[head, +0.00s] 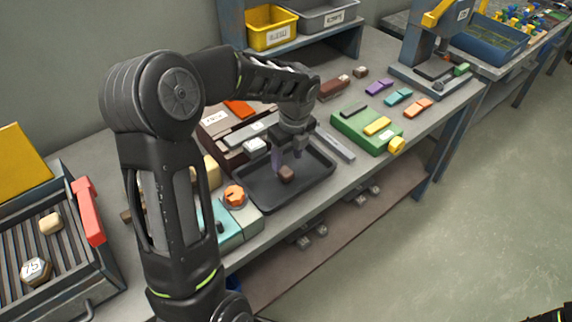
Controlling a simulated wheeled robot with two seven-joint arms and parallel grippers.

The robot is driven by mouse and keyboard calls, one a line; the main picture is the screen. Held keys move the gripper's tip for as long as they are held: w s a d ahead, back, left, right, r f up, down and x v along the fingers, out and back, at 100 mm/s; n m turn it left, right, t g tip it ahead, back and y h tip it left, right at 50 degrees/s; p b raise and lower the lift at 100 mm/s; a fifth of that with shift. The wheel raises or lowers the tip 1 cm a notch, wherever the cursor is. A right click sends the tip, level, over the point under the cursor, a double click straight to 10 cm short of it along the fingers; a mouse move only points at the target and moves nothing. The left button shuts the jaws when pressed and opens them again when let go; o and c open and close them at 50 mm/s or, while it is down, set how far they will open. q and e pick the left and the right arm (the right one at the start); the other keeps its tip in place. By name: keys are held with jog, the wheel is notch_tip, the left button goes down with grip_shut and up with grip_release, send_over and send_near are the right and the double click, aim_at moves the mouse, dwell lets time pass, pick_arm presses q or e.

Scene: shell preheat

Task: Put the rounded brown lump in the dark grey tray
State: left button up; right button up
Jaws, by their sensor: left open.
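The dark grey tray (262,196) lies on the workbench near its front edge. A small rounded brown lump (286,174) is inside the tray's outline, near its middle, and appears to rest on its floor. My left gripper (285,164) points down over the tray, with its fingers open just above and around the lump. I cannot tell whether a finger touches it.
A green block with a yellow piece (376,126) sits right of the tray. A teal and grey box with an orange knob (234,196) stands at its left. A grilled unit with a red handle (90,212) is at far left. A press (432,60) stands at the back right.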

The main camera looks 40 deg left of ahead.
aim_at(290, 175)
pick_arm(q)
notch_tip(290, 175, up, 7)
jog(key=d, duration=0.1)
jog(key=shift+s, duration=0.2)
dwell(0.5)
